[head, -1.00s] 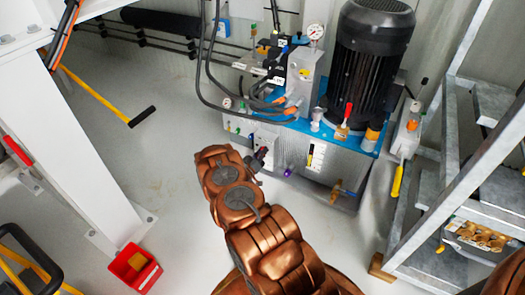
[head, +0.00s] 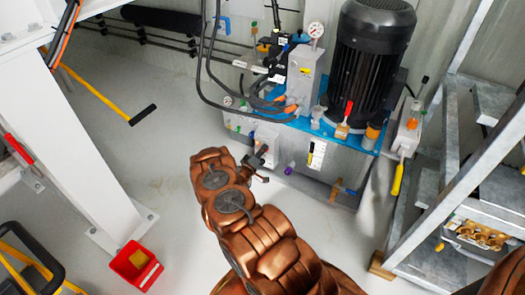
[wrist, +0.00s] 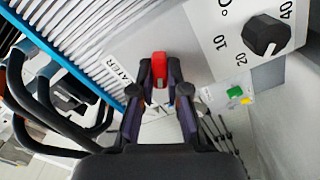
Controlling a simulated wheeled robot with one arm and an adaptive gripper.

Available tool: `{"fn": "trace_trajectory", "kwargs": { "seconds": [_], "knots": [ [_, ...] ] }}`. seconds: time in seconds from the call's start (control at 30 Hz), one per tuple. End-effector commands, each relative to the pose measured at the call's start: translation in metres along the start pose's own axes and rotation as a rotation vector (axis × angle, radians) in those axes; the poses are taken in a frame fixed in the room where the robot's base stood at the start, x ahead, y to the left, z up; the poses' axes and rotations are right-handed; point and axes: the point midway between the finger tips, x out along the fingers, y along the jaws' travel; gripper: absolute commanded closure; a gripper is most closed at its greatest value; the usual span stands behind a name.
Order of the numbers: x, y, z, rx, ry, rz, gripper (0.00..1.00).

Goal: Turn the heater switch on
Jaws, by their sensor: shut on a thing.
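The heater switch (wrist: 159,67) is a red handle on a light grey panel in the wrist view. Part of the label "HEATER" (wrist: 122,76) shows beside it, partly cut off by my gripper. My gripper (wrist: 160,82) is shut on the red handle, with one finger on each side of it. In the head view my gripper (head: 258,162) is at the front of the grey and blue pump unit (head: 330,165). The switch is too small there to make out clearly.
A black temperature dial (wrist: 267,35) with numbers is to the right of the switch. A green switch (wrist: 235,91) lies below the dial. A black motor (head: 370,55) stands on the unit. Metal stairs (head: 480,150) are at the right.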

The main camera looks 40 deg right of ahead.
Motion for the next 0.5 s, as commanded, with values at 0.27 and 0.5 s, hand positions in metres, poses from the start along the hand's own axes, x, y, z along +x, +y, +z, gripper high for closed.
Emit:
{"fn": "trace_trajectory", "kwargs": {
  "seconds": [0.27,0.5],
  "knots": [
    [0.0008,0.0008,-0.0012,0.0,0.002,0.002,1.0],
    [0.0003,0.0003,-0.0011,0.0,0.002,0.001,0.66]
  ]
}}
